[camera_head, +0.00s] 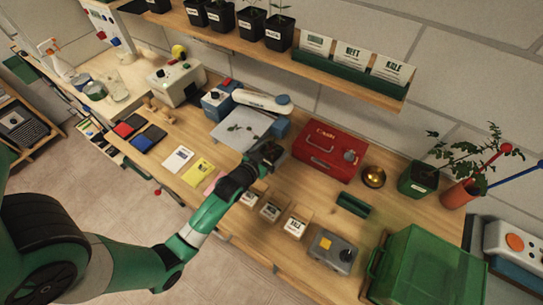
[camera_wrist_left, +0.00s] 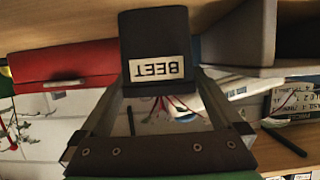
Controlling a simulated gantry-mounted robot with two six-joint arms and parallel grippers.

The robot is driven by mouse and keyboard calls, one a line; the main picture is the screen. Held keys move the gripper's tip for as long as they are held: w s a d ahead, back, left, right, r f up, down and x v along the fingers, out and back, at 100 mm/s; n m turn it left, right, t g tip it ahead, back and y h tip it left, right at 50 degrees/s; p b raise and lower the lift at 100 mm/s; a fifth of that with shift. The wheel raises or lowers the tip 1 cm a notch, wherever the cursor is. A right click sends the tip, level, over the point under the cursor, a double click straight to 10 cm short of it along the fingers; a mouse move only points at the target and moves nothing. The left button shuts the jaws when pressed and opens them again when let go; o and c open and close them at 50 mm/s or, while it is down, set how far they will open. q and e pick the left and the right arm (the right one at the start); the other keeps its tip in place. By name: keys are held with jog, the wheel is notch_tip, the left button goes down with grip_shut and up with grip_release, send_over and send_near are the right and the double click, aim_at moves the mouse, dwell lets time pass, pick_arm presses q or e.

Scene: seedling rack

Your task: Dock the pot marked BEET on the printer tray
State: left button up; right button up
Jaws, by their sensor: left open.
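The dark pot marked BEET (camera_wrist_left: 158,35) fills the upper middle of the left wrist view, its white label upside down there. My left gripper (camera_wrist_left: 160,85) is open, with its fingers either side of the pot; I cannot tell whether they touch it. In the head view the gripper (camera_head: 264,158) is at mid-bench, with the dark pot (camera_head: 273,150) partly hidden at its tip. Just left of it is a blue and white machine (camera_head: 219,98) with a pale sheet-like surface (camera_head: 240,130), which looks like the printer. My right gripper is not in view.
A red cash box (camera_head: 330,152) stands close to the right of the gripper. A grey box with a yellow button (camera_head: 333,250) and a green clear bin (camera_head: 430,270) are at right. A shelf (camera_head: 300,68) hangs above.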

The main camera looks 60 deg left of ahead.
aim_at(271, 152)
pick_arm(q)
jog(key=shift+c, duration=0.3)
jog(key=c, duration=1.4)
jog(key=shift+r, duration=0.65)
jog(key=r, duration=0.2)
jog(key=r+p, duration=0.1)
jog(key=shift+s+d, duration=0.15)
jog(key=shift+d, duration=0.1)
jog(key=s+d+r+p, duration=0.1)
jog(key=s+d+r, duration=0.3)
jog(key=d, duration=0.1)
jog(key=s+d+r+p, duration=0.1)
jog(key=s+d+r, duration=0.3)
jog(key=s, duration=0.1)
jog(key=shift+s+d+r, duration=0.15)
jog(key=shift+d+r, duration=0.25)
